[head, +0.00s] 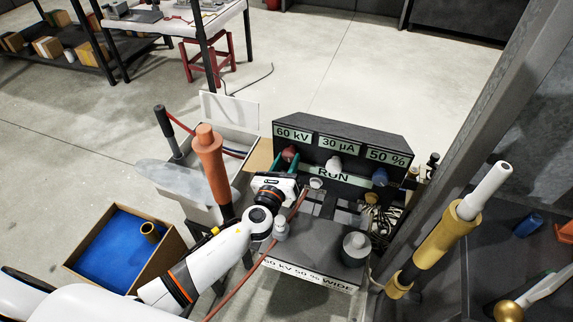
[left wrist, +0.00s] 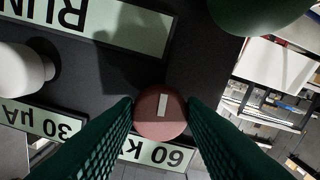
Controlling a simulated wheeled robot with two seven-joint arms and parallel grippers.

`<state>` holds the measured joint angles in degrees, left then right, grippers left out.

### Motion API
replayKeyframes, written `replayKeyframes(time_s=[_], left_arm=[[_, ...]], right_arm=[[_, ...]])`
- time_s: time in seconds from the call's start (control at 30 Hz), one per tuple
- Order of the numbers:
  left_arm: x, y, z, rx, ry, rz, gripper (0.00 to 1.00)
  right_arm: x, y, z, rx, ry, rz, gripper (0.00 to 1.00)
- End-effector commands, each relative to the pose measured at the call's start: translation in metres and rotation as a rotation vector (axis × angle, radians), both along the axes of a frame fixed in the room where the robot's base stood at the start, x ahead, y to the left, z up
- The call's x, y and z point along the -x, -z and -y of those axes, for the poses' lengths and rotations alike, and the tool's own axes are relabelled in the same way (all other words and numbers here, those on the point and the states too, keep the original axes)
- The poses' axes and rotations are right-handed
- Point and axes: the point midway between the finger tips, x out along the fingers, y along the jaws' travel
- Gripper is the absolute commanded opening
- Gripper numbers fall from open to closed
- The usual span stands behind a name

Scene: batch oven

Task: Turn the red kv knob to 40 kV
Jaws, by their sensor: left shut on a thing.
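The red kV knob (head: 290,153) is on the front of the dark control box (head: 345,133), under a label reading 60 kV (head: 293,134). In the left wrist view the red knob (left wrist: 160,112) shows a white pointer line standing almost upright in the picture. My left gripper (head: 286,170) is at the knob. Its two dark green fingers (left wrist: 161,113) are shut on the knob's sides in the left wrist view. My right gripper does not show in either view.
Beside it are a white knob (head: 333,164) under 30 µA and a blue knob (head: 380,176) under 50 %. A RUN label (head: 334,173) sits below. An orange-handled tool (head: 209,160) stands left of my arm; a yellow-and-white rod (head: 465,210) stands right.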

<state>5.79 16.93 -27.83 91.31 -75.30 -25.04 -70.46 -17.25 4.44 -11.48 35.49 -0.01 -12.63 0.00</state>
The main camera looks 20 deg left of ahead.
Motion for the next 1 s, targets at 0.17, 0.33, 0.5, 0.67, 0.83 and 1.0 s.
replayKeyframes(time_s=[0.17, 0.33, 0.5, 0.67, 0.83, 1.0], left_arm=[[0.0, 0.003, 0.001, 0.17, 0.001, -0.005, 0.14], [0.0, 0.002, 0.001, 0.332, 0.0, -0.01, 0.14], [0.0, 0.002, 0.001, 0.494, 0.0, -0.016, 0.14], [0.0, 0.001, 0.001, 0.646, 0.0, -0.021, 0.14], [0.0, 0.001, 0.001, 0.798, -0.001, -0.028, 0.14], [0.0, 0.0, 0.001, 0.928, 0.0, -0.031, 0.14]], right_arm=[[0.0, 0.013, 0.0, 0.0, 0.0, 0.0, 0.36], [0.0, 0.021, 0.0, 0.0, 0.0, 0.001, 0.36], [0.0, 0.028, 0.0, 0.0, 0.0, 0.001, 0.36], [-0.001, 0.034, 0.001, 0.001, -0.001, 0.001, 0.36], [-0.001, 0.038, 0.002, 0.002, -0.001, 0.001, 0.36], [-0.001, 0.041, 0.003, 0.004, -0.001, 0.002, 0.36]])
